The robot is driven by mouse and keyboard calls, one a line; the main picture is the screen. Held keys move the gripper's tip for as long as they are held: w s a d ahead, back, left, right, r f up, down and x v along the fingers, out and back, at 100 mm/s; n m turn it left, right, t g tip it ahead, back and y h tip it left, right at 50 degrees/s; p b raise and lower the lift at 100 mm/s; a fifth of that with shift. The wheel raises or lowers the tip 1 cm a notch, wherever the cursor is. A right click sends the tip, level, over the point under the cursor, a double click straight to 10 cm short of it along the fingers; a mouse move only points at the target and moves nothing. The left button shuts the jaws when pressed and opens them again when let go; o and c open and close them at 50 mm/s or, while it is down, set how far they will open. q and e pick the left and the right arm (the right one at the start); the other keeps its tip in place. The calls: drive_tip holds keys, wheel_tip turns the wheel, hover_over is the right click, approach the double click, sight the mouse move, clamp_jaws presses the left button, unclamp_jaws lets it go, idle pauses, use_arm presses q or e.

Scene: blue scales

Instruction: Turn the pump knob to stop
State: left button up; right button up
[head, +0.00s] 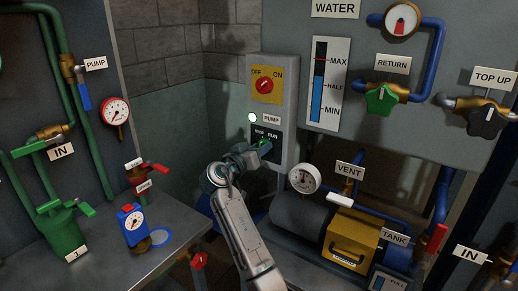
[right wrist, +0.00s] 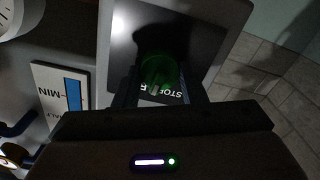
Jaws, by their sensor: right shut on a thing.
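The grey pump control box (head: 284,100) is on the wall in the middle of the head view. Its lower black plate (head: 258,131) reads STOP on the left and RUN on the right. The green pump knob (right wrist: 155,72) sits on this plate. My right gripper (head: 264,147) is at the plate, its fingers on either side of the knob, shut on it. In the head view the gripper mostly hides the knob, and I cannot tell which way it points. A green lamp (head: 252,117) is lit beside the PUMP label (head: 271,119). My left gripper is not in view.
A red OFF/ON switch (head: 264,85) on a yellow plate is above the knob. The water gauge (head: 324,82) is to the right. A dark tank (head: 301,219) with a pressure dial (head: 304,179) and a yellow box (head: 350,240) stand below right. A metal bench (head: 110,255) is at left.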

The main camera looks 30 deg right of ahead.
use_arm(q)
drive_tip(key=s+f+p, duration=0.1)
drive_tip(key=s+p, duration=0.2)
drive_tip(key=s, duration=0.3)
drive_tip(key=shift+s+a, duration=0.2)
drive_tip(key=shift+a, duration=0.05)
use_arm(e)
drive_tip(key=shift+w+n, duration=0.1)
drive_tip(key=shift+n, duration=3.5)
drive_tip(key=o, duration=1)
drive_tip(key=shift+a, duration=0.1)
